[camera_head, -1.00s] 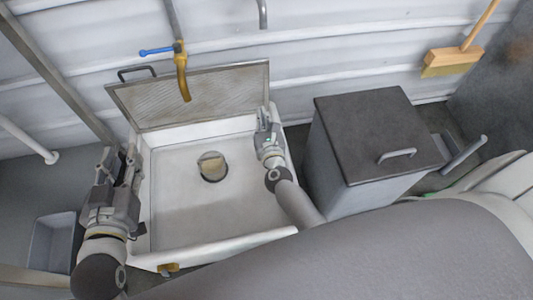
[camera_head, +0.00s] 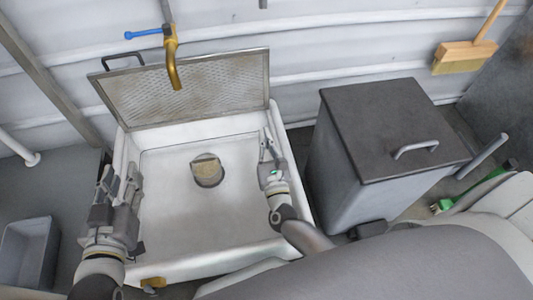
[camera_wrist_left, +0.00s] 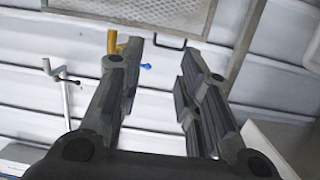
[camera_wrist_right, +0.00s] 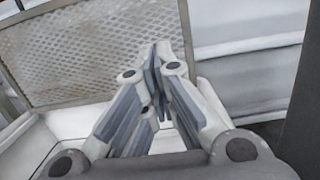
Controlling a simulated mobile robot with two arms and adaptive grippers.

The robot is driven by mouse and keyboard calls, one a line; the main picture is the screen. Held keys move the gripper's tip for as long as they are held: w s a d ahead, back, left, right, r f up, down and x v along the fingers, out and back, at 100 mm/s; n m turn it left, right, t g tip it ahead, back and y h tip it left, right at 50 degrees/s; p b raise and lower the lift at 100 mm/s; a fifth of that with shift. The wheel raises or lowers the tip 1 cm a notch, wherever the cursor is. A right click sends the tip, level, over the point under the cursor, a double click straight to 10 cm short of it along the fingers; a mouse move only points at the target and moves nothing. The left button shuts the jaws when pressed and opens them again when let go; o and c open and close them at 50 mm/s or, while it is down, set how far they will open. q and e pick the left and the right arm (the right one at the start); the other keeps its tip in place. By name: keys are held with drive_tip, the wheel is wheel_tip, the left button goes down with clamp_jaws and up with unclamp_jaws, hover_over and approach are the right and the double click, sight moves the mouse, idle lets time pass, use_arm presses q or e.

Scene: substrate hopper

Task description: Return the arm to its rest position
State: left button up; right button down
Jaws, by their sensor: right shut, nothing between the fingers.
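My left gripper (camera_head: 119,178) is over the left rim of the white sink basin in the head view. In the left wrist view its fingers (camera_wrist_left: 158,88) stand apart with nothing between them. My right gripper (camera_head: 267,140) is over the right side of the basin, near its back right corner. In the right wrist view its fingertips (camera_wrist_right: 162,50) meet and hold nothing.
The white basin (camera_head: 165,220) holds a round drain piece (camera_head: 208,171). A mesh panel (camera_head: 190,90) leans behind it below a brass tap (camera_head: 171,60). A lidded grey bin (camera_head: 345,190) stands right. A grey tub (camera_head: 27,252) is at lower left. A brush (camera_head: 462,57) is at back right.

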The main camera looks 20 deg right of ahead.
drive_tip(key=shift+s+a+f+p, duration=0.2)
drive_tip(key=shift+s+f+p, duration=0.1)
drive_tip(key=shift+s+f, duration=0.6)
drive_tip(key=shift+s+r, duration=0.1)
drive_tip(key=shift+r, duration=0.1)
